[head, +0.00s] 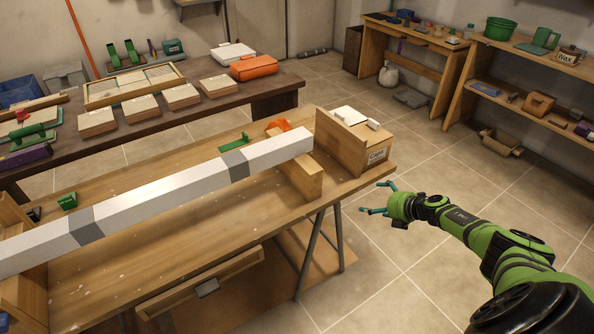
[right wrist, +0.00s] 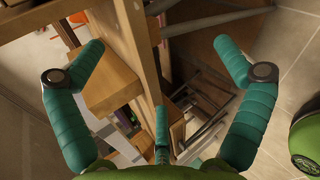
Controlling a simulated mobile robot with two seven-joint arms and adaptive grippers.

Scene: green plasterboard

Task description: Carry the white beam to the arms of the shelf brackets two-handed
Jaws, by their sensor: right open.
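The long white beam (head: 160,198) with two grey bands lies slanting above the workbench (head: 120,275) in the head view. Its right end is over a wooden block (head: 302,178), and its left end runs out of the picture. My right gripper (head: 374,198) is open and empty, off the right end of the bench and apart from the beam. In the right wrist view its teal fingers (right wrist: 160,72) are spread with nothing between them, facing wooden parts. My left gripper is not in view. I cannot make out the shelf brackets for certain.
A labelled wooden box (head: 345,142) stands at the bench's right end, close to the beam's end. A drawer (head: 205,283) sticks out at the front. A dark table (head: 165,130) with boards stands behind. Tiled floor (head: 400,262) is free on the right.

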